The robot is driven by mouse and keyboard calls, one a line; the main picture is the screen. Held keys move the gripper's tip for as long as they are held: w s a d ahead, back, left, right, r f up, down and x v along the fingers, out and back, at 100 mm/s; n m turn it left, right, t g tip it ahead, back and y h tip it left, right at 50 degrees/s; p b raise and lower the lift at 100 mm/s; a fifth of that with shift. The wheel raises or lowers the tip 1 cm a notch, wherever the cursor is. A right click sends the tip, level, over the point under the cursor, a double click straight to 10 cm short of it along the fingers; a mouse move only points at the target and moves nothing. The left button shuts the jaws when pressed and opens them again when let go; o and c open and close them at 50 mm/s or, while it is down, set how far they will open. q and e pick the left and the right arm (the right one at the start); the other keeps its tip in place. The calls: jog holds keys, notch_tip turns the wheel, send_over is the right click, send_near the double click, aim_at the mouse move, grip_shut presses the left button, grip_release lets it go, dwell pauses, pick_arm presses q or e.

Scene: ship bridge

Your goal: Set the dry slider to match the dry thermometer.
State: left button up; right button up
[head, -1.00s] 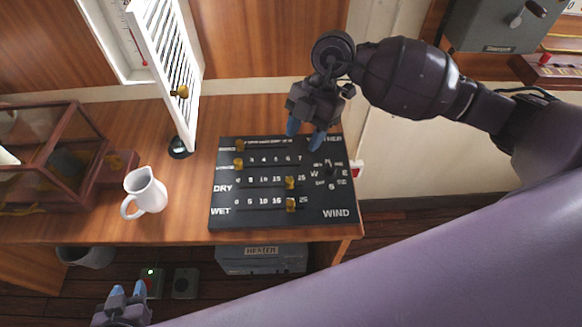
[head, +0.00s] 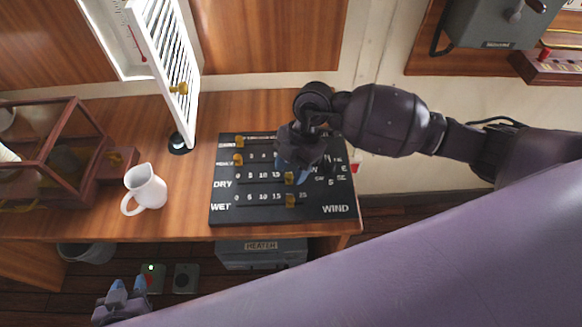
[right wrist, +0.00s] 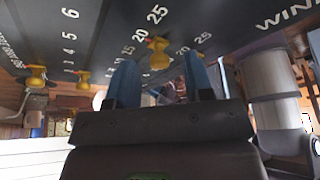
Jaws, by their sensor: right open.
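The black slider board (head: 265,215) lies on the wooden desk. Its dry slider (head: 289,178) is a brass knob just right of the 15 on the DRY row. My right gripper (head: 297,175) is open over the right part of that row, partly hiding it. In the right wrist view a brass knob (right wrist: 160,55), apparently the dry slider, shows between and beyond the open fingertips. A thermometer (head: 136,40) with a red bulb hangs in the white louvred box at upper left; its reading is too small to tell. My left gripper (head: 128,287) is open and empty at lower left.
The wet slider (head: 291,201) sits just below the dry one. Two more knobs stand at the board's upper left. The open louvred door (head: 165,60), a white jug (head: 145,188) and a wood-framed glass case (head: 60,160) stand to the left.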

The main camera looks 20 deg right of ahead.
jog(key=shift+a+f, duration=0.1)
jog(key=shift+f, duration=0.1)
grip_shut()
jog(key=shift+a, duration=0.1)
jog(key=a, duration=0.2)
jog(key=w+a, duration=0.1)
jog(key=a+p, duration=0.1)
jog(key=a, duration=0.1)
jog(key=shift+w+a, duration=0.35)
grip_release()
